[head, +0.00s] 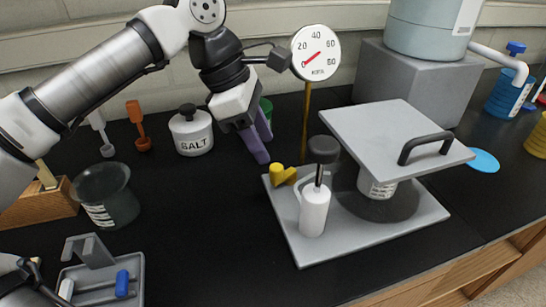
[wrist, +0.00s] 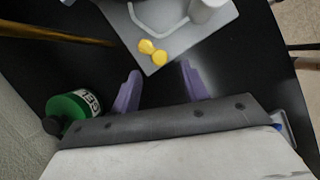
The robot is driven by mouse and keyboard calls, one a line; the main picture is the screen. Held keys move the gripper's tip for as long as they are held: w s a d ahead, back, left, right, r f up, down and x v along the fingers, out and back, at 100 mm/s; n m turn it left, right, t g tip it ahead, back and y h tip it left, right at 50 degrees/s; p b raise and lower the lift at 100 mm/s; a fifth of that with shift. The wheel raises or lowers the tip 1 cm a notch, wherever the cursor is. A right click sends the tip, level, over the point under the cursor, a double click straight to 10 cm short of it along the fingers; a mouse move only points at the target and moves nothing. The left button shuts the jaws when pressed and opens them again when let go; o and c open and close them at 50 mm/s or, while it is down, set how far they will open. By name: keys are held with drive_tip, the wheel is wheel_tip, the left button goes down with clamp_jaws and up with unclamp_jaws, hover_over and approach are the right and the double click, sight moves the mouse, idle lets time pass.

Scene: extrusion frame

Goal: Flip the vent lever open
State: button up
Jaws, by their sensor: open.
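The vent lever (head: 282,174) is a small yellow piece at the left back corner of a grey base plate (head: 300,249). It also shows as two joined yellow lobes in the wrist view (wrist: 153,52), near a corner of the plate. My gripper (head: 263,146) has purple fingers pointing down, behind and left of the lever and apart from it. In the wrist view its fingers (wrist: 160,72) are spread with nothing between them, and the lever lies just beyond their tips. How the lever is pivoted is too small to tell.
A white pump with a black knob (head: 314,205) stands right beside the lever. A grey lid with a black handle (head: 385,135) covers a vessel behind it. A gauge on a brass post (head: 306,110) rises behind the plate.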

sight(274, 164)
drive_tip(key=shift+x, duration=2.75)
clamp_jaws()
drive_tip(key=shift+w+a+m+g, duration=0.1)
drive_tip(key=shift+w+m+g, duration=0.15)
drive_tip(key=shift+m, duration=0.45)
drive_tip(key=shift+w+a+m+g, duration=0.15)
drive_tip(key=shift+w+m+g, duration=0.1)
drive_tip(key=shift+m, duration=0.45)
unclamp_jaws()
drive_tip(key=shift+r, duration=0.1)
